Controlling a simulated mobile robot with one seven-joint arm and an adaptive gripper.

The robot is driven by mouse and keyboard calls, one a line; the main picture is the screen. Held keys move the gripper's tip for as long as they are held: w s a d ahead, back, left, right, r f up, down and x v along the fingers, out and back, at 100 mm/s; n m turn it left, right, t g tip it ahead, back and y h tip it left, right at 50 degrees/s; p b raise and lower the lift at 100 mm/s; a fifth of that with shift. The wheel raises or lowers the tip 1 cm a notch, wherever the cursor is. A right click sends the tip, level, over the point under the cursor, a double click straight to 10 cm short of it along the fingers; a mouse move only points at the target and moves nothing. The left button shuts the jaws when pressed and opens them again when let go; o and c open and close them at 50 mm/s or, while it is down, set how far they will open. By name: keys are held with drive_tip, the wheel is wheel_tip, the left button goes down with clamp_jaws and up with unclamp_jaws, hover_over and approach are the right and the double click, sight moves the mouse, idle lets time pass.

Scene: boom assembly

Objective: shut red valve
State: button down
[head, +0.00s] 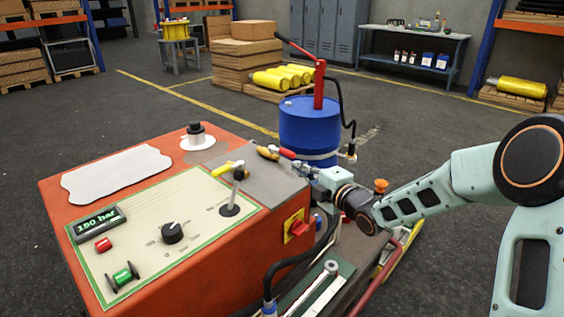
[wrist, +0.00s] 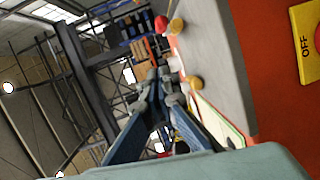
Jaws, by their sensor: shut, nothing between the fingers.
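A small red handle (head: 287,154), which looks like the red valve's handle, sits at the far right corner of the orange machine's top. It lies beside a brown-yellow handle (head: 267,152). In the wrist view a red knob end (wrist: 161,22) shows near the top, next to a yellow one (wrist: 176,26). My gripper (head: 303,168) is at that corner, just right of and below the red handle. Its fingers also show in the wrist view (wrist: 163,78), shut and empty. I cannot tell whether a fingertip touches the handle. The valve body is mostly hidden.
The orange machine (head: 150,262) carries a panel with a "150 bar" display (head: 98,220), a black knob (head: 172,233) and a yellow-topped lever (head: 235,180). A red switch on a yellow plate (head: 296,226) is on its side. A blue drum (head: 308,125) stands behind.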

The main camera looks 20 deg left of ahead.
sight(282, 152)
drive_tip(key=shift+s+a+f+m+y, duration=0.3)
drive_tip(key=shift+s+f+m, duration=0.3)
drive_tip(key=shift+s+f, duration=0.15)
drive_tip(key=shift+w, duration=0.1)
drive_tip(key=b+x, duration=0.2)
drive_tip(key=x, duration=0.7)
drive_tip(key=shift+w+a+f, duration=0.1)
drive_tip(key=shift+w+a, duration=0.1)
drive_tip(key=shift+a, duration=0.1)
drive_tip(key=shift+w+d+f, duration=0.1)
drive_tip(key=shift+w+d, duration=0.1)
drive_tip(key=shift+w, duration=0.4)
drive_tip(key=shift+w+d+f, duration=0.15)
drive_tip(key=shift+w+d, duration=0.1)
drive_tip(key=shift+w, duration=0.3)
drive_tip(key=shift+w+d, duration=0.25)
drive_tip(key=shift+w, duration=0.45)
drive_tip(key=shift+d+b, duration=0.1)
drive_tip(key=shift+b, duration=0.2)
